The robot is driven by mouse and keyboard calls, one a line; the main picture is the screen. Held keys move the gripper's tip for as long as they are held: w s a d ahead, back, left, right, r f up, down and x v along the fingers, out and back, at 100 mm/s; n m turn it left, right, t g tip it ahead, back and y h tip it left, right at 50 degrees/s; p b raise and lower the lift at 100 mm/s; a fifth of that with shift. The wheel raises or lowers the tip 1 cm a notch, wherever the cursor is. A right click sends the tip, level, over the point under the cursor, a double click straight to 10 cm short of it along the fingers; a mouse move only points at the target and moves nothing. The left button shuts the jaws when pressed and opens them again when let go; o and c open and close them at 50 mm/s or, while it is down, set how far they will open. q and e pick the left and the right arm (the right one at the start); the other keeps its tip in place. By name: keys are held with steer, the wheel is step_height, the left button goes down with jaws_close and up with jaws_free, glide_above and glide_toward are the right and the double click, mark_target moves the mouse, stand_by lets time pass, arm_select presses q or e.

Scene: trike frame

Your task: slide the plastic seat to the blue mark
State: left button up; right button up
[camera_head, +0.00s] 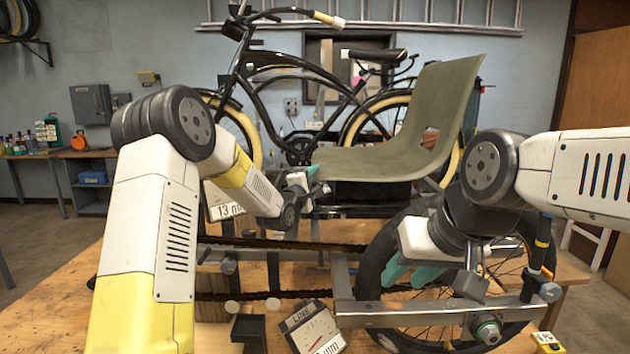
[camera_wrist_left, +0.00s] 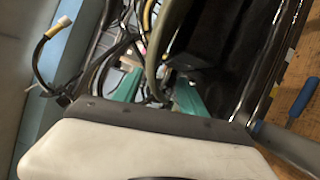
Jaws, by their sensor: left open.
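The plastic seat (camera_head: 400,150) is an olive-green shell with a tall back. It sits upright on a black base above the trike frame (camera_head: 345,305). My left gripper (camera_head: 317,179) is at the seat's left front edge, its teal fingers apart. In the left wrist view, a curved olive edge of the seat (camera_wrist_left: 152,75) shows between the open fingers (camera_wrist_left: 157,84); contact cannot be told. My right gripper (camera_head: 411,275) is low at the right, by the wheel, with teal finger parts showing; its grip is unclear. I cannot make out the blue mark.
A bicycle (camera_head: 262,85) is behind the seat. A blue-handled tool (camera_wrist_left: 303,100) shows in the left wrist view.

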arm_select(q)
jaws_close()
stand_by(1.4)
